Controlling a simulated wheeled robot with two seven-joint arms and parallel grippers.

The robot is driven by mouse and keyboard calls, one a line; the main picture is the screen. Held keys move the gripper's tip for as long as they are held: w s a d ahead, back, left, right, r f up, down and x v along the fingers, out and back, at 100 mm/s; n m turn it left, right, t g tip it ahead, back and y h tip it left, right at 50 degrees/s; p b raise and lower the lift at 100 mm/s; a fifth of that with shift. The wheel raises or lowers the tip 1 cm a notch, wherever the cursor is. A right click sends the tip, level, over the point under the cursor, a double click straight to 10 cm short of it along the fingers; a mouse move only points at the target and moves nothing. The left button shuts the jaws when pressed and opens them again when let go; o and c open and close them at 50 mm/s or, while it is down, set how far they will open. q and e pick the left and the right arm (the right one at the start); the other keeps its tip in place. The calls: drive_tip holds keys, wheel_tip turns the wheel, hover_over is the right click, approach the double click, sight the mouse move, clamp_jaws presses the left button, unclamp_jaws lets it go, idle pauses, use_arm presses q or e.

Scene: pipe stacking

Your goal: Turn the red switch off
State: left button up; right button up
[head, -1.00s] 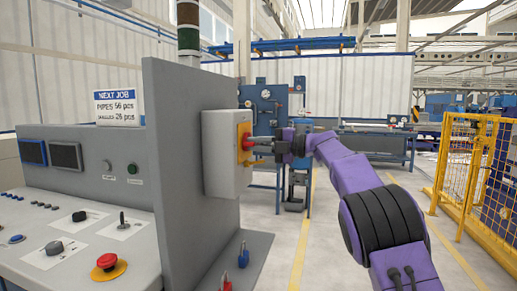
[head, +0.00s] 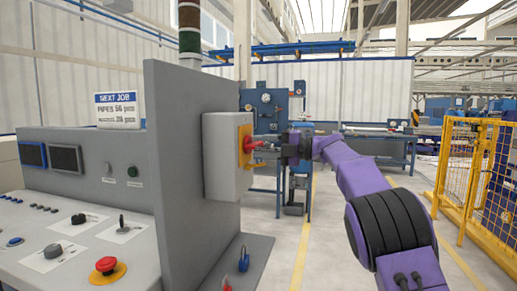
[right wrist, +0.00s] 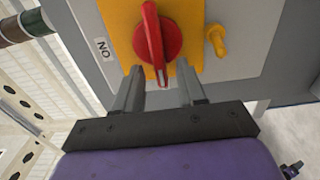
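The red switch (head: 250,145) is a rotary handle on a yellow plate, on a light grey box (head: 222,170) fixed to the side of the console panel. In the right wrist view the red switch (right wrist: 152,35) has its long handle pointing down the picture toward my gripper. An "ON" label (right wrist: 103,48) sits left of the yellow plate and reads upside down there. My right gripper (head: 277,144) faces the switch. In the right wrist view my right gripper (right wrist: 161,88) is open, with its fingers either side of the handle's lower end and visible gaps. My left gripper is not in view.
A yellow peg-like part (right wrist: 217,40) sticks out beside the switch. The grey console (head: 75,235) carries a red emergency button (head: 106,264) and knobs. A blue padlock (head: 243,260) stands on the ledge below the box. A yellow fence (head: 470,175) is at right; the floor between is clear.

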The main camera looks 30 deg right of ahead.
drive_tip(key=b+v, duration=0.1)
drive_tip(key=v, duration=0.8)
drive_tip(key=shift+b, duration=0.3)
